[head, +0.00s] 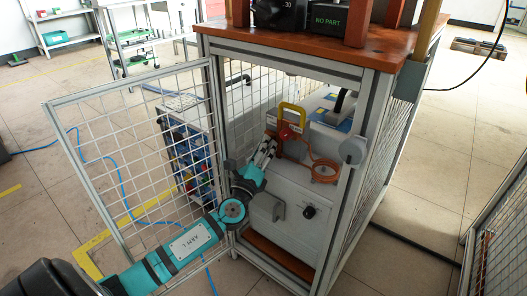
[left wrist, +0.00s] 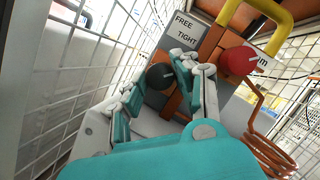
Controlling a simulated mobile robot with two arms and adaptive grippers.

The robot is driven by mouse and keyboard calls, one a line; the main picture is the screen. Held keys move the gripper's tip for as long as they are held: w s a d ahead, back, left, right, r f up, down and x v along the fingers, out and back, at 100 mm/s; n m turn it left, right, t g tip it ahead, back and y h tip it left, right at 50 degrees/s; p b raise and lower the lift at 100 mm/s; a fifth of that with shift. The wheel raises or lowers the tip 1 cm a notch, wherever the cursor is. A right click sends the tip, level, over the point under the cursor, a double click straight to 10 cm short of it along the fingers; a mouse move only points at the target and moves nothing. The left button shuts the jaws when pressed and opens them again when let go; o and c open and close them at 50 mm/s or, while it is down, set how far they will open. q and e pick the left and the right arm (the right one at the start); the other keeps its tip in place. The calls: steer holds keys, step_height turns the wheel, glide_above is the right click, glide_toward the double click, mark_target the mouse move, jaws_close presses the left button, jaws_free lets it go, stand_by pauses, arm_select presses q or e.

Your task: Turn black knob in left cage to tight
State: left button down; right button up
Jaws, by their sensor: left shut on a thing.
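The black knob (left wrist: 160,76) is round, with a thin white mark, on a brown-orange and grey block inside the cage. A label plate (left wrist: 183,32) reading FREE and TIGHT is above it. In the left wrist view the mark points up and to the right. My left gripper (left wrist: 161,72) has its fingers on either side of the knob and is shut on it. In the head view my left gripper (head: 266,152) reaches through the open cage door to the block, and hides the knob there. My right gripper is not in view.
A red knob (left wrist: 238,61) and a yellow handle (head: 292,109) are close beside the gripper. An orange coil (head: 324,171) is to the right. The mesh door (head: 140,150) stands open at left; a frame post (head: 350,190) is at right. Another dark knob (head: 309,212) is on the lower white panel.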

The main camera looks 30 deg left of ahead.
arm_select(q)
steer(key=shift+f, duration=0.15)
steer(key=c, duration=1)
jaws_free()
steer(key=v, duration=1.2)
